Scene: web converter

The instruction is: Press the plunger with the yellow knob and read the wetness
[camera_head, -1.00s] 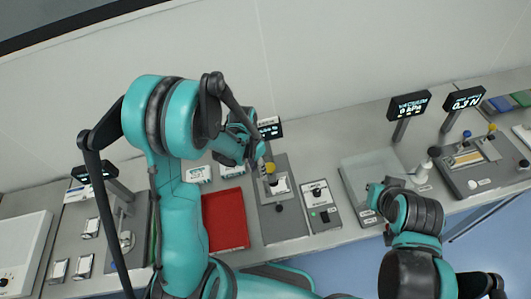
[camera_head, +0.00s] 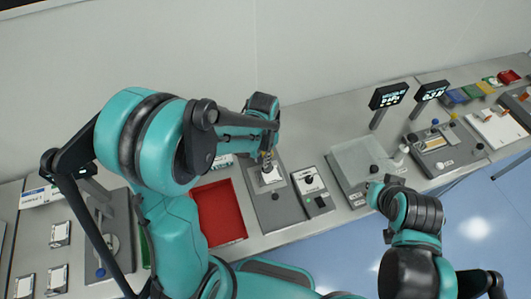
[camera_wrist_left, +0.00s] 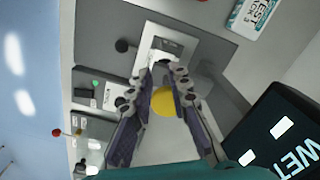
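The yellow knob (camera_wrist_left: 166,102) shows between the two fingers of my left gripper (camera_wrist_left: 167,76) in the left wrist view. The fingers are apart, with the knob filling much of the gap; I cannot tell whether they touch it. In the head view my left gripper (camera_head: 267,158) is over the grey tester plate (camera_head: 280,211) and mostly hides the knob. A pale sample (camera_head: 270,176) lies there below the fingers. A dark display (camera_wrist_left: 285,128) reading "WET..." is partly cut off; its value is unreadable. My right gripper (camera_head: 375,187) is near the bench's front, its fingers unclear.
A red tray (camera_head: 219,212) lies left of the tester, a grey box with a button (camera_head: 313,187) right of it. Farther right are a pale plate (camera_head: 362,160) and two upright displays (camera_head: 388,96). Bare bench shows behind the box.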

